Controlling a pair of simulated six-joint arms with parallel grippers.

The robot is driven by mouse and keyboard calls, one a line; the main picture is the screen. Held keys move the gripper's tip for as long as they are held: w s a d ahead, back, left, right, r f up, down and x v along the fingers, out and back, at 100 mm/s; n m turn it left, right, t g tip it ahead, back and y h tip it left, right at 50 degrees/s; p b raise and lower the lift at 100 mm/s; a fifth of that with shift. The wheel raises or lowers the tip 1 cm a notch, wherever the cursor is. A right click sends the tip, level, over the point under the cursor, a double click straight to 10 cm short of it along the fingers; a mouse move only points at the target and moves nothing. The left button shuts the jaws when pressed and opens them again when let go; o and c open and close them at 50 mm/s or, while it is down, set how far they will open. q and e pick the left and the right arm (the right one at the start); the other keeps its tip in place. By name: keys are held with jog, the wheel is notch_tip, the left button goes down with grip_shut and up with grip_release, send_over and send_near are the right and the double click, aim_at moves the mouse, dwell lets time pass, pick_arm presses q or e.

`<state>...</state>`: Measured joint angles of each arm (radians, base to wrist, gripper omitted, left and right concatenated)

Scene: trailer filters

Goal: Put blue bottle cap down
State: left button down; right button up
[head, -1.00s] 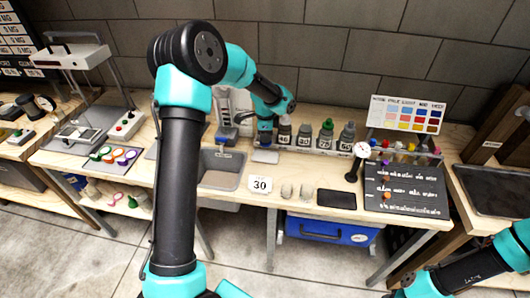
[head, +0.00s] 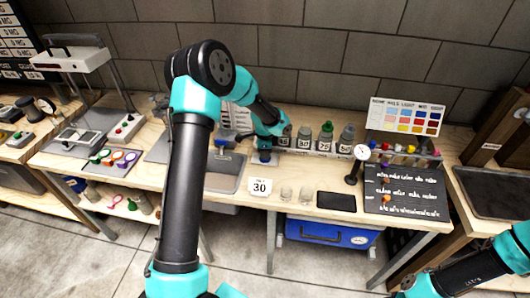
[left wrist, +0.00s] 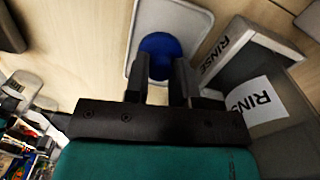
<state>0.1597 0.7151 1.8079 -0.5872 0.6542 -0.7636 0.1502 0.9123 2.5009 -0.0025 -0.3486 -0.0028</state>
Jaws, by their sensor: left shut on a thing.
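The blue bottle cap (left wrist: 160,56) is a round blue disc between the two dark fingers of my left gripper (left wrist: 163,82) in the left wrist view. My left gripper (head: 264,150) is shut on it. The cap lies over a small pale tray (left wrist: 143,30) with a raised rim. I cannot tell whether it touches the tray. In the head view the blue patch at the gripper is small and partly hidden by my left wrist. Only part of my right arm shows at the lower right.
Several dark bottles stand right of the gripper, one with a green cap (head: 327,127). A "30" card (head: 260,187) stands in front. A grey sink (head: 222,170) is to the left. In the left wrist view a grey box marked RINSE (left wrist: 240,50) is close by on the right.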

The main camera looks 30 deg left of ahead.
pick_arm(q)
jog(key=shift+f, duration=0.15)
jog(key=c, duration=1)
grip_release()
jog(key=shift+o, duration=0.2)
notch_tip(320, 180, up, 12)
jog(key=shift+r, duration=0.2)
